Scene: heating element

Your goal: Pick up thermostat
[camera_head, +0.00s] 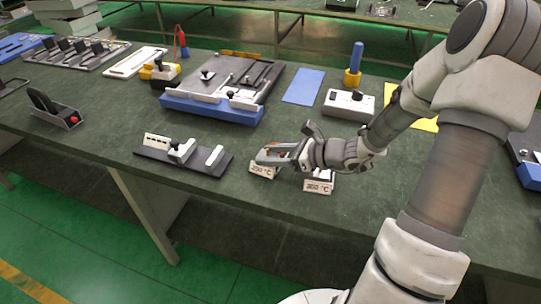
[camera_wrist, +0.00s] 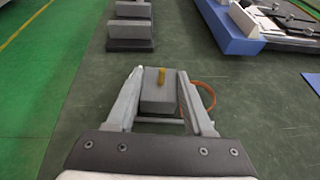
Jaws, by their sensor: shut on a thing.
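The thermostat looks to be the small grey block (camera_wrist: 157,98) with a yellow pin on top, seen in the wrist view. An orange wire loops out at its right. My gripper (camera_wrist: 160,84) has one finger on each side of this block and is shut on it. In the head view my gripper (camera_head: 277,153) is low over the near part of the table, just behind a label reading about 250 °C (camera_head: 262,170). A second °C label (camera_head: 318,187) stands to the right, below my wrist. My gripper hides most of the block there, and I cannot tell whether it touches the table.
A dark base with white blocks (camera_head: 183,157) lies left of my gripper. Behind are a blue-edged fixture (camera_head: 211,107), a blue sheet (camera_head: 304,86), a white box with a black knob (camera_head: 348,104) and a blue-handled tool (camera_head: 354,64). The table's front edge is close.

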